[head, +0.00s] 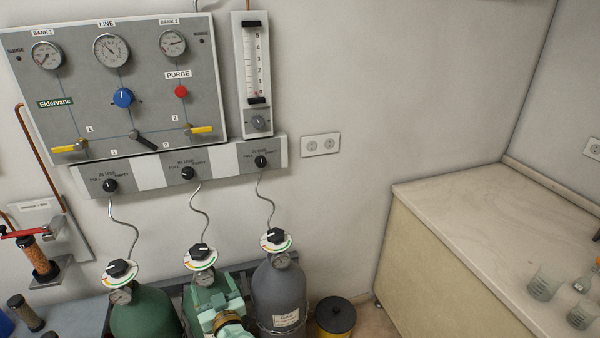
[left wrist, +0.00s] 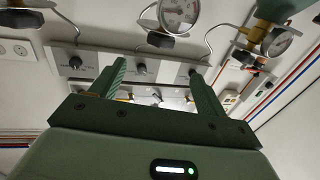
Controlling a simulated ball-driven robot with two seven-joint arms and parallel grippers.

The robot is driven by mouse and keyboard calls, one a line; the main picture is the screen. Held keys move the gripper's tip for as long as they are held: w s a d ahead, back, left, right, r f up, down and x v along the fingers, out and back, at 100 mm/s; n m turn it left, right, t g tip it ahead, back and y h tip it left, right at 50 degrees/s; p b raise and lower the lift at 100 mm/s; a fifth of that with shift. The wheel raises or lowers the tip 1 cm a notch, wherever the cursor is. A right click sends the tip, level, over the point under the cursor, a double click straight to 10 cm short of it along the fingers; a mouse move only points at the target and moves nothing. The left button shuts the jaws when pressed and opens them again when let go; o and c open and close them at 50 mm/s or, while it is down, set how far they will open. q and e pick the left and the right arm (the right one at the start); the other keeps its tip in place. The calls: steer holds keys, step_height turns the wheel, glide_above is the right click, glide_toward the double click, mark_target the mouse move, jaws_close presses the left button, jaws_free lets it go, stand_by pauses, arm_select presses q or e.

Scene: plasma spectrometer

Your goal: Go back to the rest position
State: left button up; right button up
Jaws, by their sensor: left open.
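My left gripper (head: 220,298) is low in the head view, in front of the middle and right gas cylinders. In the left wrist view the two fingers of my left gripper (left wrist: 162,84) stand apart with nothing between them. The view there is turned over, with the wall panel's knob strip (left wrist: 90,62) behind the fingers and a round gauge (left wrist: 178,14) at the top. My right gripper is not in view.
Two green cylinders (head: 145,318) and a grey cylinder (head: 280,292) stand below the gauge panel (head: 75,95). A black-lidded bin (head: 336,316) is beside them.

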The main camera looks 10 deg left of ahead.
arm_select(q)
steer(key=w+d+f+m+t+h, duration=0.1)
steer(key=w+d+f+m+h, duration=0.1)
steer(key=d+f+m+h, duration=0.35)
steer(key=s+d+f+m+g+h+b, duration=0.1)
steer(key=s+d+f+g+h+b, duration=0.2)
steer(key=s+f, duration=0.5)
steer(key=s+d+f+m+g+h, duration=0.2)
steer(key=s+d+f+h, duration=0.3)
steer(key=f, duration=0.6)
steer(key=s+a+f+m+g+b, duration=0.1)
steer(key=s+f, duration=0.4)
steer(key=s, duration=0.8)
steer(key=s+a+f+m+g+y+b, duration=0.1)
steer(key=s+f+g+b, duration=0.2)
steer(key=s, duration=0.9)
steer(key=s+a+f+m+g+b, duration=0.1)
steer(key=s+f+g, duration=0.3)
steer(key=s+f, duration=0.4)
steer(key=s+a+m, duration=0.1)
steer(key=s, duration=0.4)
steer(key=shift+s+g+b, duration=0.3)
steer(key=shift+s+b, duration=0.05)
steer(key=shift+b, duration=0.05)
